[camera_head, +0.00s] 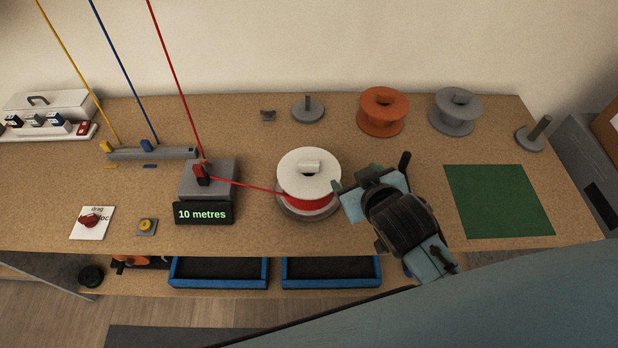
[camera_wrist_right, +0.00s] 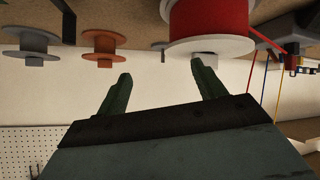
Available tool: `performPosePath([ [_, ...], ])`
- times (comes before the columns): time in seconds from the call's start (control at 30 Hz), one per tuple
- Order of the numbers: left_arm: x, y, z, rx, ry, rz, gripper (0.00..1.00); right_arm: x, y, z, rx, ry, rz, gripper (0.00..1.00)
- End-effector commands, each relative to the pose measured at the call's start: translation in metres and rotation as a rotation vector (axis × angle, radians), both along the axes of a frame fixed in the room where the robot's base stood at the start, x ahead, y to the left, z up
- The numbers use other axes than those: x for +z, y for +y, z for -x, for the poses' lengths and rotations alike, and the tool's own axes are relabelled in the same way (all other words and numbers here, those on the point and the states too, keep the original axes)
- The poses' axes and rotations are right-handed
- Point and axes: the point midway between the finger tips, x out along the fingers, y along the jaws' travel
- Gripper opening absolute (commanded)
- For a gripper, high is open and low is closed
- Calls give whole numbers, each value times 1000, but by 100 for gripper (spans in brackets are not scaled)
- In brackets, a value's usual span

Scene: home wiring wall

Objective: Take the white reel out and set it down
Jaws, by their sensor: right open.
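The white reel (camera_head: 309,168) is wound with red wire and sits upright on a round grey base in the middle of the bench. Its red wire runs left to a grey metering block (camera_head: 208,180) with a red clip and a "10 metres" display. My right gripper (camera_head: 371,172) is open and empty just right of the reel, with one fingertip close to its rim. I cannot tell whether it touches. The right wrist view shows the reel (camera_wrist_right: 208,18) upside down, above and beyond the right gripper's open fingers (camera_wrist_right: 161,84). My left gripper is not in view.
A green mat (camera_head: 498,201) lies bare at the right. An orange reel (camera_head: 382,113) and a grey reel (camera_head: 456,112) stand at the back. Empty spindle bases (camera_head: 308,110) and (camera_head: 531,138) stand nearby. Blue trays (camera_head: 331,285) sit below the bench's front edge.

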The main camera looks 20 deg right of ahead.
Motion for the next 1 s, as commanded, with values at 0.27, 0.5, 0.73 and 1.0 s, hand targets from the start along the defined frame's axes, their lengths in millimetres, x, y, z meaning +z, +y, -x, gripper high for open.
performPosePath([
  [0.27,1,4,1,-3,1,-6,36,152,72,-91,259,-724,68,69],
  [0.5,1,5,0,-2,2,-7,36,250,186,-72,817,-1250,173,69],
  [0.73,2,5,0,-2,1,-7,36,226,263,-21,1554,-1361,397,69],
  [1.0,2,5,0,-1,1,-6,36,126,224,-31,2317,-762,844,69],
])
